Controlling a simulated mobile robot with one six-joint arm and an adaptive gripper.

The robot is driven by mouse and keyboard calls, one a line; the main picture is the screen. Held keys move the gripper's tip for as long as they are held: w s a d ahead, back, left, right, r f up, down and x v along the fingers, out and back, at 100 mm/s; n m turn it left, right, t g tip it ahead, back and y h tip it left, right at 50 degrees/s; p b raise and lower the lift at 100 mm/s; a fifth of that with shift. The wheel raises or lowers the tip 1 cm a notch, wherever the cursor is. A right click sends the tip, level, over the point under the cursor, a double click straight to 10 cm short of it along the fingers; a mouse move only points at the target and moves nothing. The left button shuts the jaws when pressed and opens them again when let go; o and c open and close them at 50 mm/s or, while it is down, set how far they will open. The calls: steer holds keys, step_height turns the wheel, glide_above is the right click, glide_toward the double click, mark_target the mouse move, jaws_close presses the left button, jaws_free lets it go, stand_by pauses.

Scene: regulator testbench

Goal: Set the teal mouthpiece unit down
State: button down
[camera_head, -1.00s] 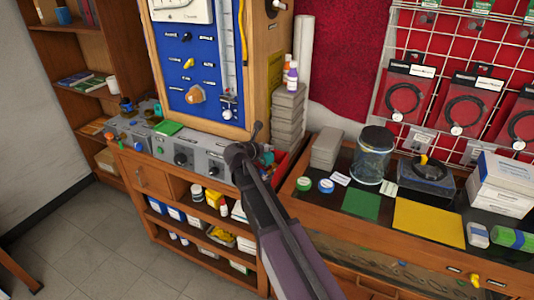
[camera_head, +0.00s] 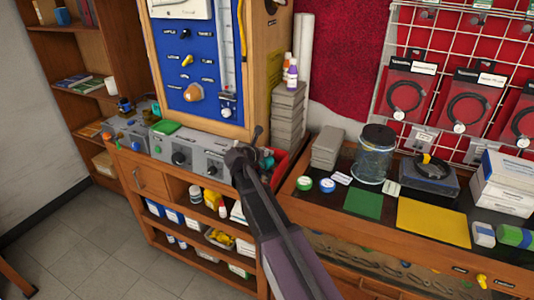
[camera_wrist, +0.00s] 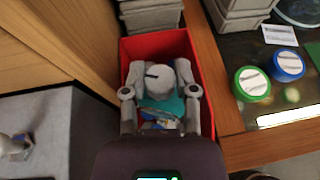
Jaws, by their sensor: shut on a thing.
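The teal mouthpiece unit (camera_wrist: 162,107) is between the fingers of my gripper (camera_wrist: 160,80) in the wrist view. A pale grey rounded part with a dark slot sits just beyond the teal part, between the fingers. My gripper is shut on the unit, over the red bin (camera_wrist: 201,58). In the head view a bit of teal (camera_head: 266,160) shows beside my wrist, which hides most of the gripper. I cannot tell whether the unit touches the bin floor.
Grey stacked boxes (camera_head: 288,120) stand behind the bin. A wooden cabinet wall (camera_wrist: 65,35) rises close on its left. Green (camera_wrist: 252,83) and blue (camera_wrist: 289,65) round tins sit on the dark counter to the right. Grey control boxes (camera_head: 203,158) stand left of my gripper.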

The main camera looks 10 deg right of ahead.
steer(key=shift+f, duration=0.15)
steer(key=shift+c, duration=2)
jaws_free()
steer(key=shift+r, duration=0.25)
steer(key=p+v, duration=0.4)
steer(key=v, duration=0.8)
steer(key=shift+s+f, duration=0.1)
